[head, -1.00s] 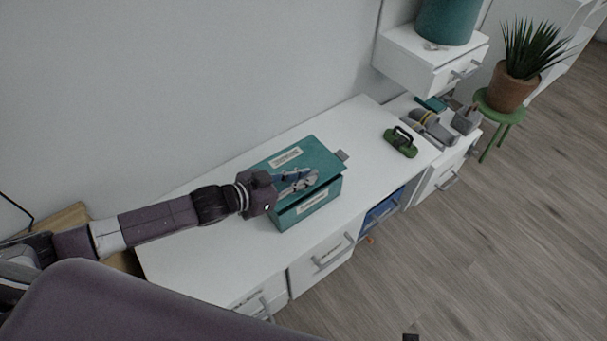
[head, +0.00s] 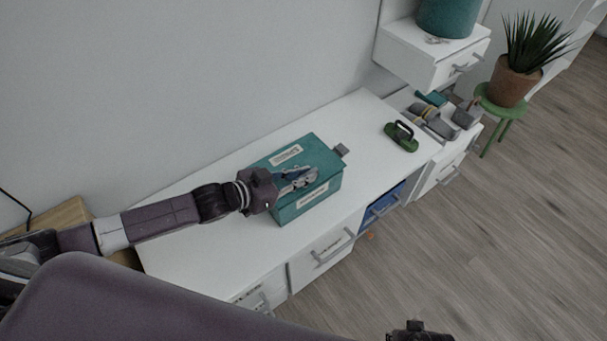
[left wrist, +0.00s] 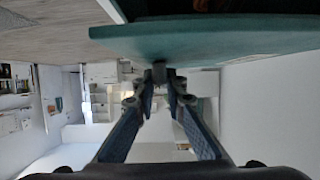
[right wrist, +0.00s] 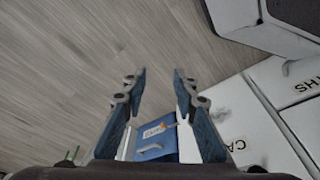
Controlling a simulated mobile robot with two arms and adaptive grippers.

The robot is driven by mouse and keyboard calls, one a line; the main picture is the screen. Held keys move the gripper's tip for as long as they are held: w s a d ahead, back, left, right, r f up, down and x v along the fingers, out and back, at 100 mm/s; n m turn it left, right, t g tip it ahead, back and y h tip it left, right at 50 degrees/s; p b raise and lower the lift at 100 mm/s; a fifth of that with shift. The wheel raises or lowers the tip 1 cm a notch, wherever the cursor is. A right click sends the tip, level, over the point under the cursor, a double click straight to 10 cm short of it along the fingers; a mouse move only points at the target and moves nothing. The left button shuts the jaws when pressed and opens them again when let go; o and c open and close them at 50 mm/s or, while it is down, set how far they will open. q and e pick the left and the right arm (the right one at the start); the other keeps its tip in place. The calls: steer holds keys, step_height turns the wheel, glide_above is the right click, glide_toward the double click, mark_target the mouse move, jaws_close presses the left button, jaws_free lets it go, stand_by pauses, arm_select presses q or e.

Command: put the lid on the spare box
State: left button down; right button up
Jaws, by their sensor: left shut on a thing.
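The spare box (head: 306,204) is a teal box with a pale label on its front, standing on the white desk. In that view a dark opening of the box (left wrist: 165,5) shows past the lid. Full seating cannot be told. My right gripper (right wrist: 159,73) is open and empty, over the floor.
A green-and-black handled tool (head: 401,137) lies on the desk right of the box. A small grey tab (head: 341,150) shows at the box's far right corner. A blue drawer (head: 382,207) is under the desk top. A potted plant (head: 515,75) stands on a green stool.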

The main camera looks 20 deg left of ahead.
steer(key=shift+f, duration=0.1)
steer(key=shift+s+f, duration=0.3)
steer(key=shift+f, duration=0.1)
steer(key=shift+f, duration=0.1)
steer(key=shift+s+f, duration=0.2)
steer(key=shift+f, duration=0.05)
steer(key=shift+d+f, duration=0.1)
steer(key=shift+f, duration=0.05)
arm_select(q)
steer(key=shift+f, duration=0.1)
stand_by(0.3)
steer(key=shift+f+p, duration=0.15)
steer(key=shift+p, duration=0.2)
arm_select(e)
steer(key=shift+w, duration=0.1)
arm_select(q)
steer(key=shift+f, duration=0.1)
arm_select(e)
steer(key=shift+s+f, duration=0.25)
steer(key=shift+s, duration=0.05)
